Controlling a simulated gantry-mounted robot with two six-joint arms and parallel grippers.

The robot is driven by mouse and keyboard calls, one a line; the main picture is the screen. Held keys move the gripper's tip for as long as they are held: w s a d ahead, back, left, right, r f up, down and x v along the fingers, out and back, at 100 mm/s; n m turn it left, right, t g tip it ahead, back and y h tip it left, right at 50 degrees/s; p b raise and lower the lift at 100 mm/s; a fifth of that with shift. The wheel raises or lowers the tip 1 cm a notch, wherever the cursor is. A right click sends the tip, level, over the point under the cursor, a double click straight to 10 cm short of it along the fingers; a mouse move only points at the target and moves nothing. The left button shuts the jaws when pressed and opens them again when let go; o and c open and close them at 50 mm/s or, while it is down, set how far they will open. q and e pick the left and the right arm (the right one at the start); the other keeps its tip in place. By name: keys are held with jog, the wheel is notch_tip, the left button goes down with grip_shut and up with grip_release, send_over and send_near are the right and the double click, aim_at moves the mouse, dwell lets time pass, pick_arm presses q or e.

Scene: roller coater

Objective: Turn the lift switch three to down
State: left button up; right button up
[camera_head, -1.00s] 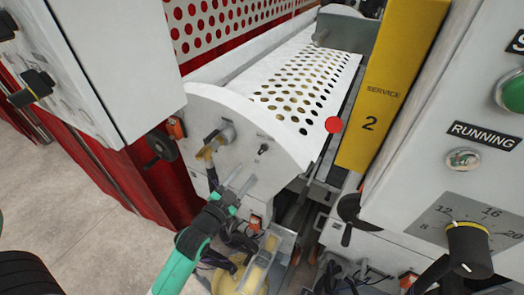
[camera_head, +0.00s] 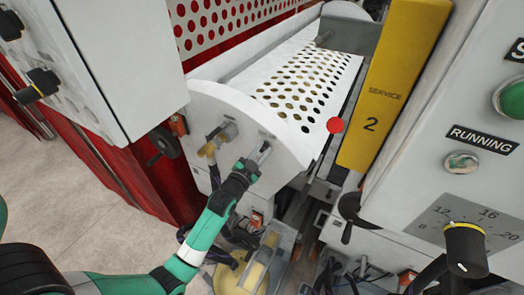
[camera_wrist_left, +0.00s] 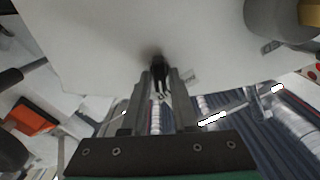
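The black lift switch (camera_wrist_left: 159,70) shows in the left wrist view, a small lever standing out from the white end plate (camera_wrist_left: 100,45). It sits between the two fingers of my left gripper (camera_wrist_left: 160,88), which are close together on either side of it and appear shut on it. In the head view, my left gripper (camera_head: 262,152) is at the rounded white end plate (camera_head: 290,150) of the roller unit, and its fingers hide the switch. The switch's setting is hard to read. My right gripper is not in view.
A brass-coloured handle (camera_head: 212,145) is on the plate just left of the gripper. A black handwheel (camera_head: 162,145) is further left. A yellow service 2 post (camera_head: 395,85) and a control panel with a dial (camera_head: 465,248) stand at right. A grey cabinet (camera_head: 120,60) hangs at upper left.

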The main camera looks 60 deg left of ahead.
pick_arm(q)
grip_shut()
jog(key=n+b, duration=0.1)
jog(key=n, duration=0.4)
jog(key=shift+n+b, duration=0.3)
jog(key=n+b, duration=0.1)
jog(key=n, duration=0.5)
jog(key=shift+s+a, duration=0.15)
jog(key=shift+n, duration=0.3)
dwell(0.3)
jog(key=shift+o, duration=2.1)
grip_release()
